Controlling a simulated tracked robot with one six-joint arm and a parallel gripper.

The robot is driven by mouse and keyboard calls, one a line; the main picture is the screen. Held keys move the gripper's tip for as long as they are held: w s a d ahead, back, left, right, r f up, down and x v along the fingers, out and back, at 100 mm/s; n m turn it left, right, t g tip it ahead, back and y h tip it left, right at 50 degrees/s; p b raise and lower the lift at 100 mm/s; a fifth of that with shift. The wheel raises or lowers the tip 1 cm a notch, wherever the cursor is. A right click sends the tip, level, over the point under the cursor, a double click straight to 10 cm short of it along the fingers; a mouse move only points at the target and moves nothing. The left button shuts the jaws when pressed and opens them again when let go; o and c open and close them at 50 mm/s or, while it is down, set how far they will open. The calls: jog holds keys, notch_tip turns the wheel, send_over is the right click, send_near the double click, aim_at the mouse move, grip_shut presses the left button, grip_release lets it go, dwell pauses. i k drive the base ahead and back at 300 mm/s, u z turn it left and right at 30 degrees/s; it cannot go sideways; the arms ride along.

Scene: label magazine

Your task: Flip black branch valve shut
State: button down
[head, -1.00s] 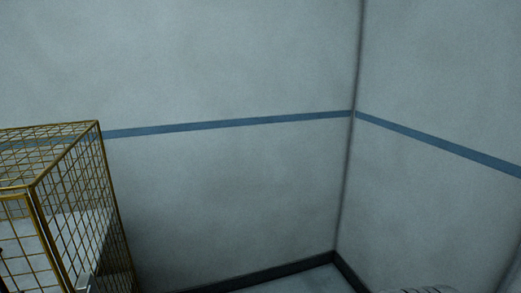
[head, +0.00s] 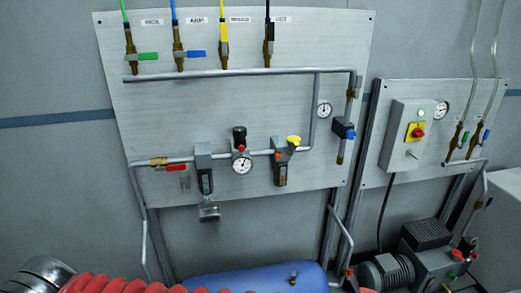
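The lever is small and partly merges with the dark hose. My gripper is not in view.
To its left are the yellow branch valve (head: 224,50) with its lever upright, and the blue (head: 197,53) and green (head: 148,56) levers, both lying sideways. A pipe (head: 240,72) runs below them. A red ribbed sleeve (head: 115,286), a blue tank (head: 255,279) and a compressor (head: 425,255) are low down.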

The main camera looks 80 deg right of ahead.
aim_at(271, 25)
jog(key=z, duration=2.65)
